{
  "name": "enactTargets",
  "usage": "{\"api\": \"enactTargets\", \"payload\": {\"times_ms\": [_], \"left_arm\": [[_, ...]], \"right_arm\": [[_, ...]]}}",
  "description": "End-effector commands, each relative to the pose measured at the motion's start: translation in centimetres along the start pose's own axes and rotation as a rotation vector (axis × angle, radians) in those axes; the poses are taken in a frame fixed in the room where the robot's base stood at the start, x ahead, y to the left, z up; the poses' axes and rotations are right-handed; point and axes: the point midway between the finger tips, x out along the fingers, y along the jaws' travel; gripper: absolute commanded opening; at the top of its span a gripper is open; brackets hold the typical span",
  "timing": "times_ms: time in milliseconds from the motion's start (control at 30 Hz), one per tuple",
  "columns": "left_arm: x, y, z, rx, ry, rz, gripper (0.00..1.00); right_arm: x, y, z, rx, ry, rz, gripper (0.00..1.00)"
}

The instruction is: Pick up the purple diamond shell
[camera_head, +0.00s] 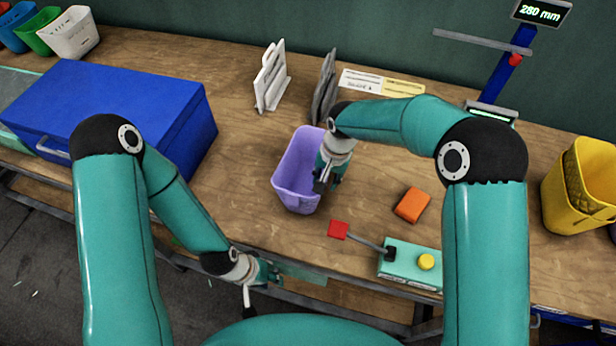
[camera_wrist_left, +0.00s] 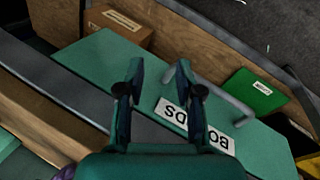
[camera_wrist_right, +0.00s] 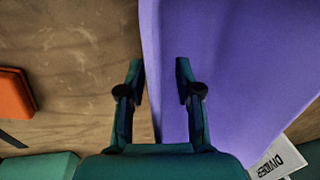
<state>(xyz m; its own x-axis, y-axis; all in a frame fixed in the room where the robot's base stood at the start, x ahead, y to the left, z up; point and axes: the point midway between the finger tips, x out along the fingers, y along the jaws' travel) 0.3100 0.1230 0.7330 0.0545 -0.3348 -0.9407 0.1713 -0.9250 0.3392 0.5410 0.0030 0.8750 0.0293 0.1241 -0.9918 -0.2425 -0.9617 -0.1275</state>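The purple shell (camera_head: 297,185), an open-topped, bin-like container, stands on the wooden table near the middle; I cannot tell whether its outline is a diamond. My right gripper (camera_head: 322,183) is at its right side and hides part of it. In the right wrist view the right gripper (camera_wrist_right: 156,80) is open, and an edge of the purple shell (camera_wrist_right: 230,60) lies between its fingertips. I cannot tell whether they touch it. My left gripper (camera_head: 262,284) is low at the table's front edge. In the left wrist view it (camera_wrist_left: 158,78) is open and empty.
A blue box (camera_head: 110,105) stands left. An orange block (camera_head: 412,205) and a teal control box (camera_head: 408,262) with a red-ended lever lie right. Upright dividers (camera_head: 270,80) stand behind. A yellow bin (camera_head: 582,190) is far right. A teal "BOARDS" lid (camera_wrist_left: 255,145) lies below my left gripper.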

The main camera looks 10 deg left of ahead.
Motion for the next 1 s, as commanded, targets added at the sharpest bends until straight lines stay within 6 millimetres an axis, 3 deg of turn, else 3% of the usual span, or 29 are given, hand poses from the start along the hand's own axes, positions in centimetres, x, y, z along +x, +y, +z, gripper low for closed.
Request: {"api": "enactTargets", "payload": {"times_ms": [133, 333, 767, 1000], "left_arm": [[-0.1, 0.0, 0.0, 0.000, 0.000, 0.000, 0.35], [-0.1, 0.0, 0.0, 0.000, 0.000, 0.000, 0.35], [-0.1, 0.0, 0.0, 0.000, 0.000, 0.000, 0.35], [0.2, -0.1, 0.0, 0.000, 0.000, 0.000, 0.35]], "right_arm": [[-0.1, 0.0, 0.0, 0.000, 0.001, 0.000, 0.33], [-0.1, 0.0, 0.0, 0.000, 0.000, 0.000, 0.00], [-0.2, 0.0, 0.0, 0.001, 0.001, -0.001, 0.00], [-1.2, -0.1, -0.1, 0.002, 0.003, -0.001, 0.00]]}}
